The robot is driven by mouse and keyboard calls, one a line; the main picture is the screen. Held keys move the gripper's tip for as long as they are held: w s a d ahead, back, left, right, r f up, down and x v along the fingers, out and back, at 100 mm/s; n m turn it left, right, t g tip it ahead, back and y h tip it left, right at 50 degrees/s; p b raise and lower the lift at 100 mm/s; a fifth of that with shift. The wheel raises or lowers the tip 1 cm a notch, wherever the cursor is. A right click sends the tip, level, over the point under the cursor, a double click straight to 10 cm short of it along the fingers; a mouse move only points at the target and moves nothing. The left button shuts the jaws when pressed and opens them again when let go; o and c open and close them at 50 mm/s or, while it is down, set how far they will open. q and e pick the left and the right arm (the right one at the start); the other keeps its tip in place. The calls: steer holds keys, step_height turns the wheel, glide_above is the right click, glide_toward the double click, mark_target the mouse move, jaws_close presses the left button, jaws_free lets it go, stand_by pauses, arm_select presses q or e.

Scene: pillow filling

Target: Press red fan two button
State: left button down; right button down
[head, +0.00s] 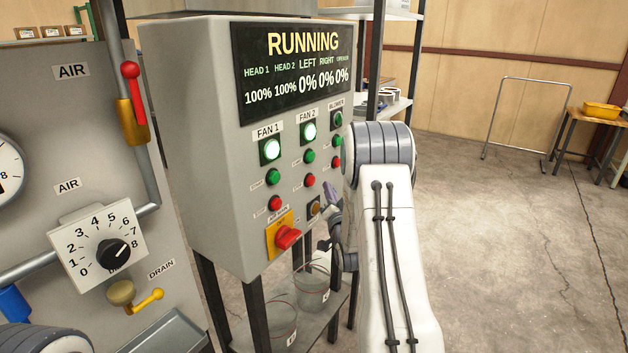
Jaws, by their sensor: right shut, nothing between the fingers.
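The grey control box (190,130) stands in the middle of the head view. Its FAN 2 column has a lit lamp (309,132) on top, a green button (309,156) below it, and the red fan two button (309,180) under that. My right gripper (328,212) is shut and empty, just below and to the right of the red button. A gap shows between them in the picture; the exact depth is hard to tell. My right arm hides part of the gripper and of the box's right side. My left gripper is out of view.
The FAN 1 red button (274,203) and a red rotary switch (288,237) on a yellow plate sit to the left and below. The BLOWER red button (336,162) is close on the right. The display (293,72) reads RUNNING. Buckets (313,290) stand beneath.

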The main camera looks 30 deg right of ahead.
steer(key=shift+w+a, duration=0.2)
steer(key=shift+w, duration=0.3)
steer(key=shift+w+a, duration=0.2)
steer(key=shift+w, duration=0.25)
stand_by(1.4)
steer(key=shift+w+a+b, duration=0.15)
steer(key=shift+w+b, duration=0.1)
steer(key=shift+b, duration=0.2)
steer(key=shift+w+a, duration=0.2)
steer(key=shift+w, duration=0.3)
stand_by(0.5)
steer(key=shift+s+b, duration=0.15)
steer(key=shift+b, duration=0.15)
steer(key=shift+s+d+b, duration=0.3)
steer(key=shift+s+d, duration=0.05)
steer(key=shift+s, duration=0.35)
